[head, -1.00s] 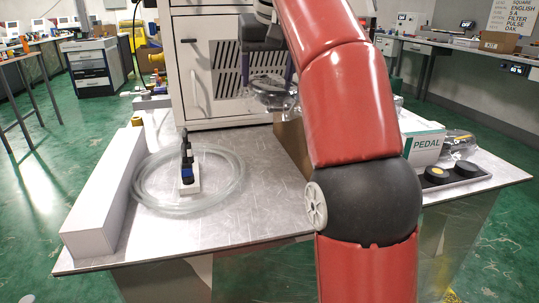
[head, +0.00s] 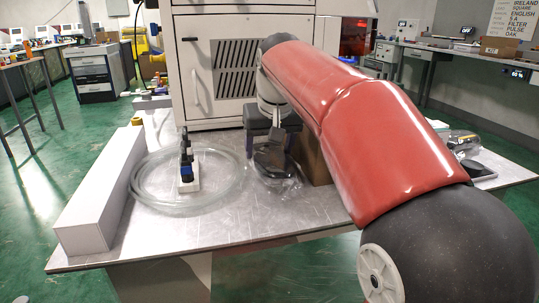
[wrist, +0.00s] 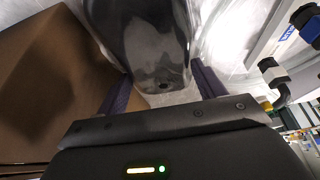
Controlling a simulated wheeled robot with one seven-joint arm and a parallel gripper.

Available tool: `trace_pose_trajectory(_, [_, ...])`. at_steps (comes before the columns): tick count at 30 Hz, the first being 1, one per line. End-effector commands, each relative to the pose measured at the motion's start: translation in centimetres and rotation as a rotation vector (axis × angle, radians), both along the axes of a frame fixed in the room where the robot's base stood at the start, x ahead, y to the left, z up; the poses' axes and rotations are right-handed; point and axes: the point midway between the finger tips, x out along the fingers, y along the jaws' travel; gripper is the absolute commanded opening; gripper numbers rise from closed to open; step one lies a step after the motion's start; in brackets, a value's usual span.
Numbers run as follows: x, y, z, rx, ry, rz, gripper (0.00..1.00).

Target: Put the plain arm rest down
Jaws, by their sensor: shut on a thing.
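The plain arm rest (head: 270,160) is a dark, smooth piece in a clear plastic bag. It hangs below my gripper (head: 271,136) at the table's middle, in front of the cabinet. In the wrist view the dark arm rest (wrist: 155,45) lies between the two purple-grey fingers of my gripper (wrist: 160,85), which are shut on it. The bag's lower edge is at or just above the metal tabletop (head: 235,220); I cannot tell whether it touches.
A brown carton (head: 312,160) stands close to the right of the arm rest. A clear coiled hose (head: 150,200) surrounds a white block with dark fittings (head: 187,172) to the left. A long white box (head: 100,200) lines the left edge. The front middle is clear.

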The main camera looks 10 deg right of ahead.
Motion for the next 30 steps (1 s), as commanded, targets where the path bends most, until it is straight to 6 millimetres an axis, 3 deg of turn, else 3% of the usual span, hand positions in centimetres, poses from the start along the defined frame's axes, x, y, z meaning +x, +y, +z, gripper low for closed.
trace_pose_trajectory(3, [-0.06,0.0,-1.27,0.0,-0.001,0.0,0.39])
trace_pose_trajectory(14, [-0.01,0.0,-1.62,0.0,-0.002,0.0,0.39])
trace_pose_trajectory(15, [-0.02,0.0,-1.64,0.0,-0.001,0.0,0.71])
trace_pose_trajectory(19, [-0.01,0.0,-1.6,0.0,-0.001,0.0,0.89])
trace_pose_trajectory(30, [-0.07,0.0,-1.09,0.0,-0.001,0.0,0.91])
